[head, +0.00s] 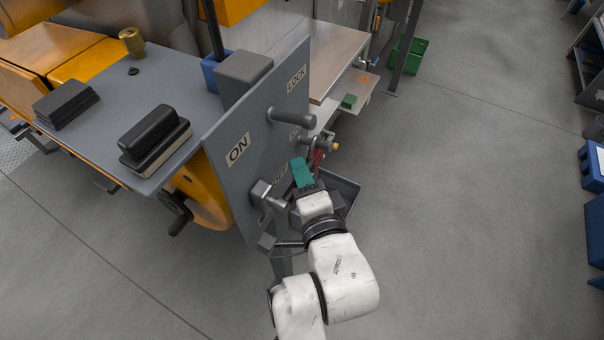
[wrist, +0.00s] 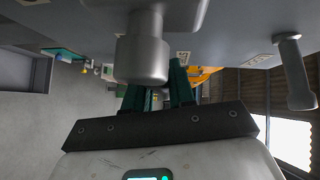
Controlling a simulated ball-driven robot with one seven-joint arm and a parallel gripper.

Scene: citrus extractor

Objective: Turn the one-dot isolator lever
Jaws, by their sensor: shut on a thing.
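A grey upright panel (head: 262,130) carries ON, LOCK and partly hidden labels. A grey lever (head: 266,195) sits low on its face; I cannot make out any dots on it. My gripper (head: 303,172), with green fingers, is beside this lever and shut on it; the contact itself is largely hidden. In the wrist view a thick grey cylindrical handle (wrist: 142,58) stands before the green fingers of my gripper (wrist: 157,97) and covers part of them. A second grey lever (head: 293,117) sticks out higher on the panel; a lever also shows at right in the wrist view (wrist: 296,75).
A green bin (head: 408,55) is farther back.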

